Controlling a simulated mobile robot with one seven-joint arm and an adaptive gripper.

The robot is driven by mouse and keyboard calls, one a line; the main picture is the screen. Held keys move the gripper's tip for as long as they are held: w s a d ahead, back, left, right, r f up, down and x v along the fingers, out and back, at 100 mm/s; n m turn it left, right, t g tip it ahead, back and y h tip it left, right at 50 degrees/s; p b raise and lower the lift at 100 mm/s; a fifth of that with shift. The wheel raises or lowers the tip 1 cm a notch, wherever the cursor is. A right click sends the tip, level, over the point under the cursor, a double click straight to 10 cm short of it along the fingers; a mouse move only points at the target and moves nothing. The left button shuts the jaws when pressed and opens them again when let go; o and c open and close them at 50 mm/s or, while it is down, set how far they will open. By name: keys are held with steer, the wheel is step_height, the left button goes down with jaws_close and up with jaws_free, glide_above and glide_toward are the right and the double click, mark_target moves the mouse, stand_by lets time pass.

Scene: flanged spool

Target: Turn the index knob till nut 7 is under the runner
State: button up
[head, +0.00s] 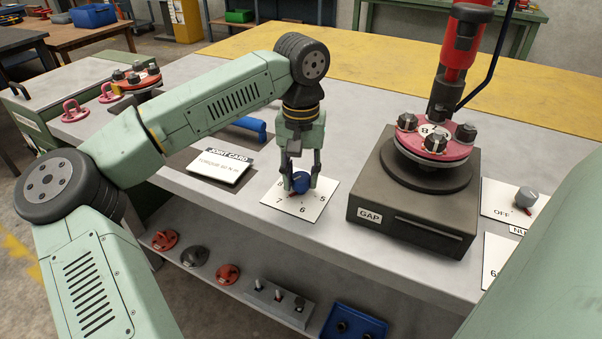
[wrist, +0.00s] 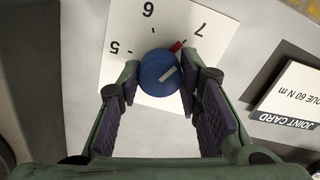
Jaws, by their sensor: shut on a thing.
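The blue index knob (head: 300,182) stands on a white number card (head: 322,196). In the wrist view the knob (wrist: 158,75) has a red pointer (wrist: 176,46) directed close to the 7. My gripper (head: 301,184) comes down from above and is shut on the knob, one finger on each side; it also shows in the wrist view (wrist: 160,82). The red runner (head: 463,55) stands over the red flanged spool (head: 435,152), which carries several dark nuts. A pale numbered disc (head: 432,131) shows an 8 near the runner; I cannot tell which nut is under it.
The spool sits on a dark block labelled GAP (head: 412,226), right of my gripper. A grey knob (head: 526,197) marked OFF is farther right. The joint card (head: 221,168) and a blue-handled tool (head: 249,127) lie to the left. A lower shelf (head: 205,268) holds loose parts.

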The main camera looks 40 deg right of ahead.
mark_target(302, 176)
steer(key=shift+m, duration=0.4)
steer(key=o, duration=1.1)
steer(key=shift+o, duration=0.2)
step_height(302, 176, up, 12)
stand_by(0.4)
